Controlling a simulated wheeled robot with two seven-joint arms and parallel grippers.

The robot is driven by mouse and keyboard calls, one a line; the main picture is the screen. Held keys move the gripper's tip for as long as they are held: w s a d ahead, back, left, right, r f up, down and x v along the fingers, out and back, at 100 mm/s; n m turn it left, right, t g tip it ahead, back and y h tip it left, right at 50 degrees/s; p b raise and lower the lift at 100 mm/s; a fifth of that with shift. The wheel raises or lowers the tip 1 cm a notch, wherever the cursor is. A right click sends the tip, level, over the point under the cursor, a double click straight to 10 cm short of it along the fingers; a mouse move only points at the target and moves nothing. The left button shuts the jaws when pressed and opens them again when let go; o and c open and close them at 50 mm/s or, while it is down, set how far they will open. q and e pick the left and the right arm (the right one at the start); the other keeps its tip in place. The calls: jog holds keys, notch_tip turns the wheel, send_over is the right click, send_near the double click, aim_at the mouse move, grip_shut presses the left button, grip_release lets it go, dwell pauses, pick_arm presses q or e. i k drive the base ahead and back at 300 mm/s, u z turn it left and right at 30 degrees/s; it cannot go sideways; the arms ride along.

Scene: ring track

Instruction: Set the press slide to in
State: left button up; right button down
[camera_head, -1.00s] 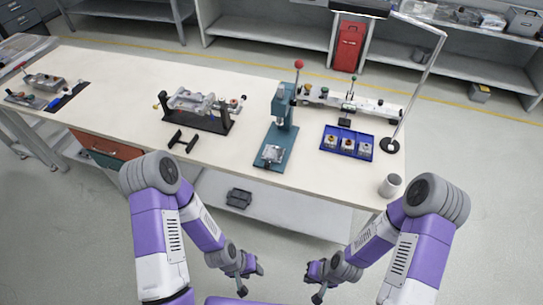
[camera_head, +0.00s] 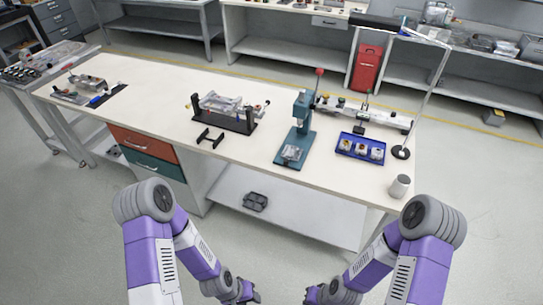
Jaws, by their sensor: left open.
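The press (camera_head: 302,112) is a teal upright column with a red-knobbed lever, standing on the workbench (camera_head: 250,163) right of centre. A small silver slide piece (camera_head: 291,153) sits on the front of its teal base. Its exact position along the base is too small to tell. My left gripper (camera_head: 246,294) is open at the bottom edge of the view, in front of the bench and well apart from the press. My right gripper (camera_head: 312,294) is at the bottom edge too, partly cut off. I cannot tell whether it is open. Both are far below the bench top.
A blue tray (camera_head: 361,148) with several small parts stands right of the press. A black-framed fixture (camera_head: 224,113) stands left of it. A grey cup (camera_head: 399,187) and a lamp base (camera_head: 400,152) are at the right end. The bench front between them is clear.

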aim_at(292, 153)
jog(key=i, duration=1)
jog(key=z, duration=0.55)
